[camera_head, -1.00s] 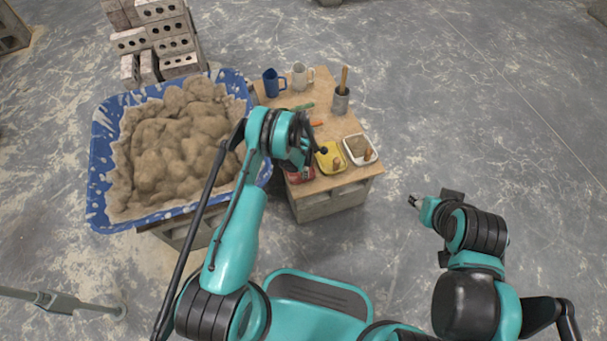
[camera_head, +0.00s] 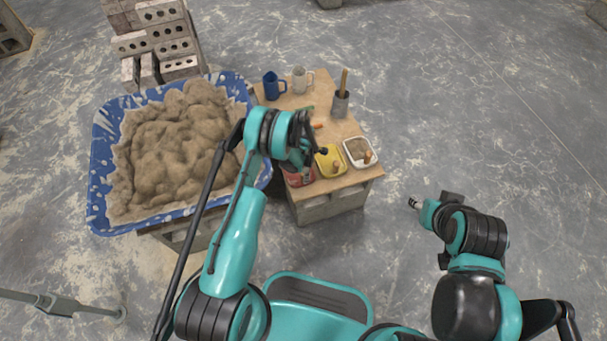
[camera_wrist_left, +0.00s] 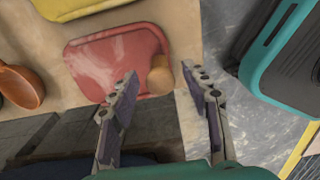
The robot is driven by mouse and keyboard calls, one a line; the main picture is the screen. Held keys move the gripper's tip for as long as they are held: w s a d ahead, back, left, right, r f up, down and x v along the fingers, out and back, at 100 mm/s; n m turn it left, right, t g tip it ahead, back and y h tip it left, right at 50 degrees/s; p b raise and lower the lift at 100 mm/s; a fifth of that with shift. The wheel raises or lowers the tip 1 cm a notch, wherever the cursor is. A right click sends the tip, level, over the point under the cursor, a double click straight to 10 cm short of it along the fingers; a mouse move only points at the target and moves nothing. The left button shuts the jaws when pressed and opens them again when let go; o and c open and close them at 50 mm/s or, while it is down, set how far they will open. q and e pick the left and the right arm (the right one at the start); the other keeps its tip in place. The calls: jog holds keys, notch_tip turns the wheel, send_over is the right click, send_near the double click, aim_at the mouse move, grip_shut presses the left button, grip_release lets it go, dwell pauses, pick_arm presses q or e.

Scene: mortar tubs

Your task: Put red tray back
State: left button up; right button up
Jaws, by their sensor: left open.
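The red tray (camera_head: 299,179) lies at the near left corner of the wooden board, partly hidden by my left gripper (camera_head: 313,151) in the head view. In the left wrist view the red tray (camera_wrist_left: 112,62) shows pale smears and a wooden handle end (camera_wrist_left: 160,75) at its edge. My left gripper (camera_wrist_left: 163,80) is open just above it, with one fingertip over the tray and the other past its edge. The handle end appears between the fingers; I cannot tell if anything touches. My right gripper (camera_head: 413,202) is away from the board; its jaw state is unclear.
A yellow tray (camera_head: 325,168) and a white tray (camera_head: 349,151) stand to the right. A blue mug (camera_head: 270,85), a white mug (camera_head: 299,80) and a grey cup (camera_head: 340,104) stand behind. A blue mortar tub (camera_head: 100,170) is close on the left.

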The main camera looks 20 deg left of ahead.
pick_arm(q)
notch_tip(320, 180, up, 10)
jog(key=p, duration=0.3)
jog(key=shift+f, duration=0.15)
jog(key=s+r+m+t, duration=0.15)
jog(key=r+m, duration=0.25)
jog(key=r, duration=0.5)
jog(key=s+r+m+t, duration=0.1)
jog(key=s+r+m, duration=0.15)
jog(key=r, duration=0.65)
jog(key=s+r+m+t, duration=0.15)
jog(key=r+m, duration=0.25)
jog(key=r, duration=0.6)
jog(key=s+r+m+t, duration=0.1)
jog(key=s+r+m, duration=0.3)
jog(key=s+m, duration=0.3)
jog(key=s+r+m+t, duration=0.2)
jog(key=s+r+m, duration=0.3)
jog(key=s, duration=0.8)
jog(key=shift+s+m, duration=0.2)
jog(key=shift+m, duration=0.95)
jog(key=shift+a+r, duration=0.1)
